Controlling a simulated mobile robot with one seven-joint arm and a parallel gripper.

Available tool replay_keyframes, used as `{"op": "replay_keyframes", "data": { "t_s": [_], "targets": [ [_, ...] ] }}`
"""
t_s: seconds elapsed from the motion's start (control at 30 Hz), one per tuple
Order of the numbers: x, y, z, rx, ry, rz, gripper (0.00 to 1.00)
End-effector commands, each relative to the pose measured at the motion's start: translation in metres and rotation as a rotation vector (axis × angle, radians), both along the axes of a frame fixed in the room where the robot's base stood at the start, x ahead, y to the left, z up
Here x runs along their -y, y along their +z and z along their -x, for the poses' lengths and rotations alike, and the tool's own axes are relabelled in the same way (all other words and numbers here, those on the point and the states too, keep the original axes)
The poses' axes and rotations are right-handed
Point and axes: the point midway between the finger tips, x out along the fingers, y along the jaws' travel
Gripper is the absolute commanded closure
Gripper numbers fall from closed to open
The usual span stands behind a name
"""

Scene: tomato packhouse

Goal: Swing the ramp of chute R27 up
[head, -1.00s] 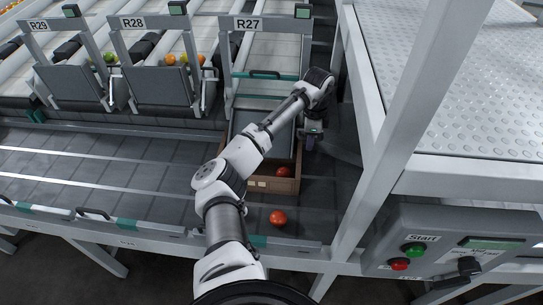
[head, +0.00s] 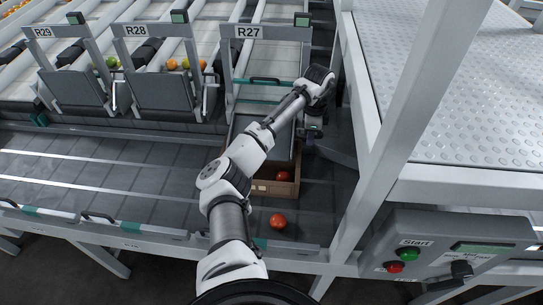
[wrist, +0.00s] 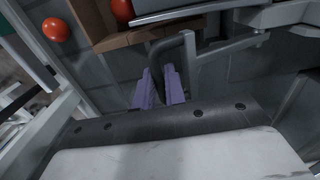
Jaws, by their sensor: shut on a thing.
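The chute marked R27 (head: 247,31) stands at the upper middle of the head view. Its grey ramp (head: 284,143) hangs down over a brown box (head: 285,188), partly hidden by my arm. In the wrist view, a dark bent handle (wrist: 188,42) sticks out beside the box. My gripper (wrist: 159,88) has purple fingers closed at the handle's end; the exact contact is hard to see. In the head view my wrist is at the ramp's right side and the fingers are mostly hidden.
Chutes R28 (head: 165,90) and R29 (head: 75,88) have their ramps up. A tomato (head: 283,176) lies in the box and another tomato (head: 277,221) on the dark belt in front. A grey post (head: 395,130) and control box (head: 450,245) stand at right.

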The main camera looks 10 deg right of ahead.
Motion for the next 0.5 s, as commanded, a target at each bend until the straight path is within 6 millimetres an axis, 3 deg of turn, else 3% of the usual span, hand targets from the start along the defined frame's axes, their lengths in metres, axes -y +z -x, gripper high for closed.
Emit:
{"op": "replay_keyframes", "data": {
  "t_s": [0.5],
  "targets": [
    [0.0009, 0.0091, -0.0053, 0.007, 0.003, 0.002, 0.96]
  ]
}}
